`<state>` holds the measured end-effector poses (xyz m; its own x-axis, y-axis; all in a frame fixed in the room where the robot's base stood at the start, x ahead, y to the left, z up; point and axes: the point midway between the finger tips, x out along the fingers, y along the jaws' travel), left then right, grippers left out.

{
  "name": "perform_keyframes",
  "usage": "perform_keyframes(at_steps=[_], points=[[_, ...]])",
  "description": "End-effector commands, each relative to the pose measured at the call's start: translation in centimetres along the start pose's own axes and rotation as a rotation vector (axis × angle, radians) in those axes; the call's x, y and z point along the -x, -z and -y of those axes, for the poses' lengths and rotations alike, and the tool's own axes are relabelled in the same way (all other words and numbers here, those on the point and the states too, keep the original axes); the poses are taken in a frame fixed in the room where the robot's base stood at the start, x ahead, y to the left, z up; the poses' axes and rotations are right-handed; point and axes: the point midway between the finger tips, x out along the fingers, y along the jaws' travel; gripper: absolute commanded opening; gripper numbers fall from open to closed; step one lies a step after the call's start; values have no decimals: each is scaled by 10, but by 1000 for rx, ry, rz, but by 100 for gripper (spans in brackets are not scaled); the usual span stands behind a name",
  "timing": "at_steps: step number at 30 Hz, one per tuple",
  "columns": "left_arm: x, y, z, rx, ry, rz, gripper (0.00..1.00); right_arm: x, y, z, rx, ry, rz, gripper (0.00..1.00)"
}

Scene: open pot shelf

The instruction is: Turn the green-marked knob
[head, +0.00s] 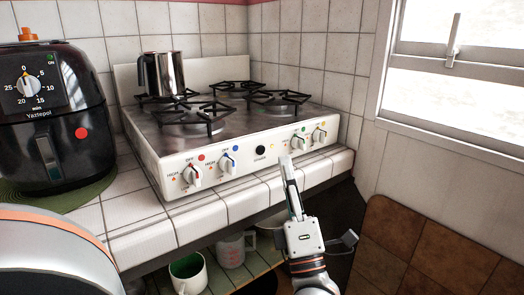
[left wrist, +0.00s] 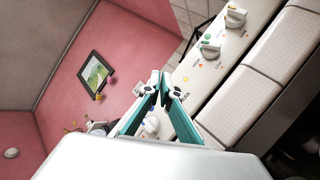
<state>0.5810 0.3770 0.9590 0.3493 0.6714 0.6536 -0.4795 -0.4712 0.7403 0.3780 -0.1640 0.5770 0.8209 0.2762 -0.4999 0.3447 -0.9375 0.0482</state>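The stove's front panel holds white knobs in a row. The green-marked knob (head: 299,140) is right of centre, with a green dot above it; it also shows in the left wrist view (left wrist: 211,44). My left gripper (head: 286,160) is in front of the panel, below and left of this knob, apart from it. In the left wrist view its teal fingers (left wrist: 161,76) come together at the tips with nothing between them. My right gripper is not in view.
The yellow-marked knob (head: 318,134) sits close to the right; blue-marked (head: 227,162) and red-marked (head: 192,177) knobs are left. A steel pitcher (head: 162,73) stands on the stove. A black air fryer (head: 52,115) stands left. Mugs (head: 188,272) sit on a lower shelf.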

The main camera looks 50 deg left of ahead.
Motion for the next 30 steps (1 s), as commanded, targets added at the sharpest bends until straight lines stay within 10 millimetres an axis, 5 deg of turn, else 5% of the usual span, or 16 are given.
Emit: perform_keyframes(at_steps=[1,4,17,24,30], points=[[0,0,0,3,1,-2,18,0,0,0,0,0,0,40],[-2,-2,2,39,9,-26,41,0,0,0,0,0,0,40],[-13,-49,28,759,77,-469,41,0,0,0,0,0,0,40],[-5,-96,26,1188,53,-725,41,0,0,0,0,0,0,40],[2,-121,20,1387,29,-848,41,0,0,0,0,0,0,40]])
